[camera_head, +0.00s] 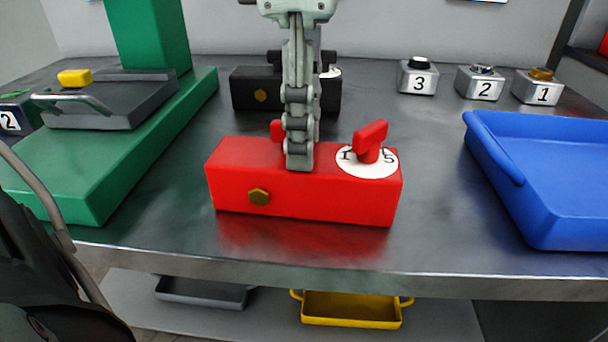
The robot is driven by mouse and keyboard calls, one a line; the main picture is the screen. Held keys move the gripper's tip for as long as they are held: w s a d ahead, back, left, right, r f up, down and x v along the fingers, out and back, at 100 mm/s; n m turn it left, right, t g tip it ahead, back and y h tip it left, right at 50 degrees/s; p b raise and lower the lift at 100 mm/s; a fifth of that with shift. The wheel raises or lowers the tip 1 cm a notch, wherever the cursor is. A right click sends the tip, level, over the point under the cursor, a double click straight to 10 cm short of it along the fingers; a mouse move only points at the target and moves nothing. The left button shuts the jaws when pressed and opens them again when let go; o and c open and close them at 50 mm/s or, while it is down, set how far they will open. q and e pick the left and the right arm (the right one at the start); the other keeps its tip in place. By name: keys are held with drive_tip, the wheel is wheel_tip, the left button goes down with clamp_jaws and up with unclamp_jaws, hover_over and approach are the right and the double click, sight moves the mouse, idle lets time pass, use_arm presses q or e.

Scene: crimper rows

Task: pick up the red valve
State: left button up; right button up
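The red valve (235,181) is a long red block on the grey metal table, near its front edge. It has a brass hex bolt on its front face. A red handle (370,140) stands on a white numbered dial at its right end. Another small red part shows behind my gripper at the block's top. My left gripper (300,155) comes down from the top of the picture, over the middle of the block. Its fingers are seen edge-on, one in front of the other, so its opening and any contact are hidden. My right gripper is out of view.
A similar black block (250,90) stands behind the red valve. A green stand (85,180) with a dark plate is at left. A blue tray (500,150) is at right. Numbered metal blocks (417,80) line the back right. A yellow tray (350,310) sits on the shelf below.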

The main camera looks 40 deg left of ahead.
use_arm(q)
clamp_jaws()
drive_tip(key=shift+r, duration=0.1)
idle(0.4)
